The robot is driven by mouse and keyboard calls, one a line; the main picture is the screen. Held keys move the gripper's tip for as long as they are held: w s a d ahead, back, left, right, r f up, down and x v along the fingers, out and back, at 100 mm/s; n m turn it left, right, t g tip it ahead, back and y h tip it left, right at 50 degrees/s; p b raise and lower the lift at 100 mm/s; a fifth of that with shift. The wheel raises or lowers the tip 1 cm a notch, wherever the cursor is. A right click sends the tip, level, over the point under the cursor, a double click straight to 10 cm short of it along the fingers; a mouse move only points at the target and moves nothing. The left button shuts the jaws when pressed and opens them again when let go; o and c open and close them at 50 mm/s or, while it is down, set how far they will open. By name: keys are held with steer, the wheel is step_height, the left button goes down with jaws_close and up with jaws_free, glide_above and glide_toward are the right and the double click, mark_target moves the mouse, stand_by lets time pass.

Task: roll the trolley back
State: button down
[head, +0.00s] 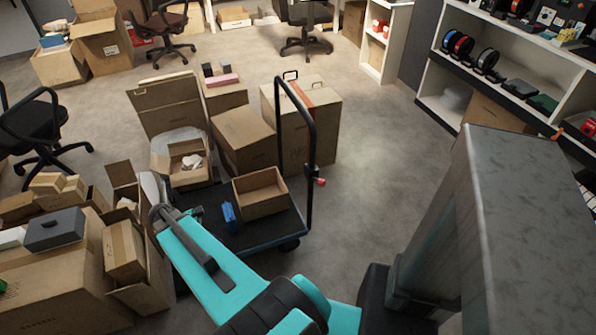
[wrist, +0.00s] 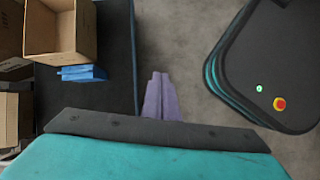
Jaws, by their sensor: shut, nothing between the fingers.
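The trolley (head: 270,238) is a low dark platform with a tall black push handle (head: 313,150) at its right end in the head view. An open carton (head: 260,203) and a small blue thing (head: 229,217) are on it. My gripper (wrist: 158,97) is shut and empty in the wrist view, with its fingers over bare floor beside the trolley's edge (wrist: 118,60). The push handle is not in the wrist view. My teal arm covers part of the platform's near side in the head view, and my fingers cannot be made out there.
Cartons (head: 245,140) crowd behind the trolley, and a tall carton (head: 301,125) stands just behind its handle. More open cartons (head: 125,250) are at the left. Shelves (head: 450,85) line the right. Grey floor (head: 375,170) is clear to the right of the handle.

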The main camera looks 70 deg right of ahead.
steer(key=s+d+r+g, duration=0.1)
steer(key=s+d+r, duration=0.3)
steer(key=d+r, duration=0.2)
steer(key=s+d+r+n+g+h+b, duration=0.1)
steer(key=s+d+r, duration=0.3)
steer(key=d, duration=0.7)
steer(key=s+d+r+n+h, duration=0.1)
steer(key=s+d+r, duration=0.3)
steer(key=d+r, duration=0.4)
steer(key=shift+d+g, duration=0.4)
steer(key=shift+d, duration=0.05)
steer(key=shift+s+f, duration=0.1)
glide_toward(307, 171)
step_height(307, 171, down, 4)
steer(key=s+d, duration=0.2)
steer(key=shift+s+d+f+p, duration=0.15)
steer(key=shift+s+d+p, duration=0.15)
steer(key=shift+s, duration=0.25)
